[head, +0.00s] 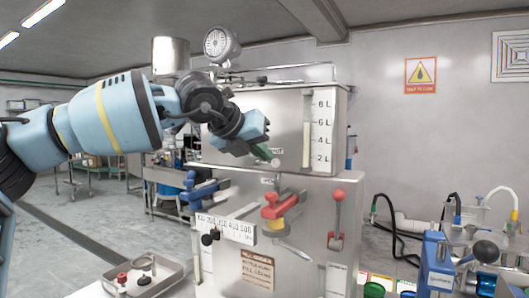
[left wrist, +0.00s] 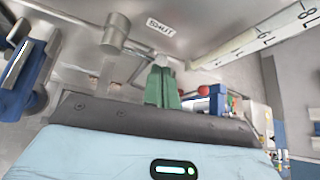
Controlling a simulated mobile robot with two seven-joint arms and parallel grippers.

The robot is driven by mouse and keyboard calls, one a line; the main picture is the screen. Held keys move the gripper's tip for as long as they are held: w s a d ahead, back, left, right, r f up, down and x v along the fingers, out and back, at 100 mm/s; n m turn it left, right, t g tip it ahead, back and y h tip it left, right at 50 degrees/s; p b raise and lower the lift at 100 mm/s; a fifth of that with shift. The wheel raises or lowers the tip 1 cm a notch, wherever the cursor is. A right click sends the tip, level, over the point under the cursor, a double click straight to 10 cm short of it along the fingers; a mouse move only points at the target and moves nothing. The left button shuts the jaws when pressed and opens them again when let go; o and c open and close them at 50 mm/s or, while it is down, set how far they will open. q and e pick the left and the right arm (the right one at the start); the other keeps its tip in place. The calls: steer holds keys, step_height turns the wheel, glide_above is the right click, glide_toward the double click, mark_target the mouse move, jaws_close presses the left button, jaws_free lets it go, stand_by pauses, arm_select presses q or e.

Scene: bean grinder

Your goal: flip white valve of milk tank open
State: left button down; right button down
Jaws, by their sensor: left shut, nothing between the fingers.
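The steel milk tank (head: 330,110) stands in the middle of the head view, with a level scale marked in litres. My left gripper (head: 263,152) is in front of its lower face, its green fingers shut and empty. In the left wrist view the shut green fingertips (left wrist: 163,85) point at the tank face, just below a SHUT label (left wrist: 160,27). A pale grey valve-like fitting (left wrist: 117,32) with a thin rod is left of the label. Whether the fingers touch the rod I cannot tell. In the head view my gripper hides most of this fitting.
Below the tank are a red-and-yellow lever (head: 280,206), a red-knobbed lever (head: 338,212) and a blue valve (head: 200,188). A pressure gauge (head: 221,44) stands on top. A tray (head: 145,277) lies at lower left, and blue equipment (head: 440,265) at lower right.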

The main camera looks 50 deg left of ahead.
arm_select(q)
steer(key=shift+x, duration=0.8)
arm_select(e)
steer(key=shift+r, duration=0.15)
arm_select(q)
steer(key=shift+a, duration=0.1)
